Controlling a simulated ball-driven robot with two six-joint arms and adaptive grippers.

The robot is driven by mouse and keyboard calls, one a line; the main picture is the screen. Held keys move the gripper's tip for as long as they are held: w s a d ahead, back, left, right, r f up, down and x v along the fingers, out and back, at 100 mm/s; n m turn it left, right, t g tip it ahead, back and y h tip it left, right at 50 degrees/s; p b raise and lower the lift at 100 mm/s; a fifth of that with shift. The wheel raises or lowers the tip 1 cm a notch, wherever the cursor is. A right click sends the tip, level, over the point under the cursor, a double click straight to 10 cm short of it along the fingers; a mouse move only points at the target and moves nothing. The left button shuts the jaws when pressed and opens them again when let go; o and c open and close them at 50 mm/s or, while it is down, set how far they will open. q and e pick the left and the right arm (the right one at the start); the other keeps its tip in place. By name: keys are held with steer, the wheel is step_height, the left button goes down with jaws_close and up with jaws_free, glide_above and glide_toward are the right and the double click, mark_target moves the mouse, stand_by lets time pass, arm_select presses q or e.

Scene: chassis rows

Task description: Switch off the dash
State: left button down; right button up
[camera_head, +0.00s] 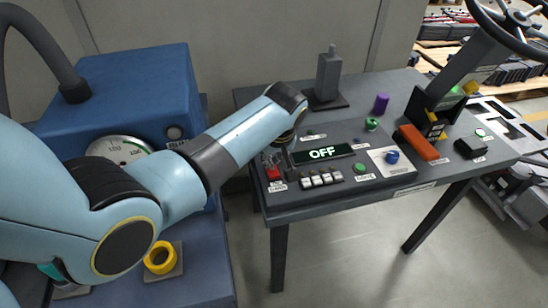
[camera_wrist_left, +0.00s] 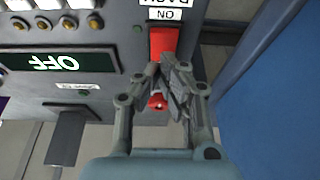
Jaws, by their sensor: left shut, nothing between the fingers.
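The dash (camera_head: 330,190) is a dark grey panel on a table. Its display (camera_head: 322,153) reads OFF; the display also shows upside down in the left wrist view (camera_wrist_left: 60,63). A red switch (camera_head: 274,173) sits at the panel's left end by a white label (camera_head: 278,186). In the left wrist view the red switch (camera_wrist_left: 163,41) is just beyond the fingertips, beside a label reading ON. My left gripper (camera_head: 271,160) is shut and empty, its tips (camera_wrist_left: 166,66) at the switch's edge; I cannot tell whether they touch. A small red knob (camera_wrist_left: 157,101) shows between the fingers.
Right of the switch are several white push buttons (camera_head: 320,180), a green button (camera_head: 360,169) and a blue knob (camera_head: 392,157). A grey lever (camera_head: 328,75) stands behind. A blue cabinet with a dial (camera_head: 120,149) and a yellow ring (camera_head: 159,257) are at left.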

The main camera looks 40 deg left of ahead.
mark_target(274, 171)
arm_select(q)
steer(key=r+p, duration=0.3)
steer(key=shift+w+a+r, duration=0.1)
steer(key=shift+a+r, duration=0.1)
steer(key=shift+r, duration=0.1)
step_height(274, 171, up, 10)
steer(key=shift+s+d+f+b, duration=0.25)
steer(key=shift+s+d+b, duration=0.05)
steer(key=shift+d+b, duration=0.15)
arm_select(e)
steer(key=r, duration=0.2)
steer(key=shift+d+r, duration=0.35)
steer(key=shift+r, duration=0.05)
steer(key=shift+d, duration=0.15)
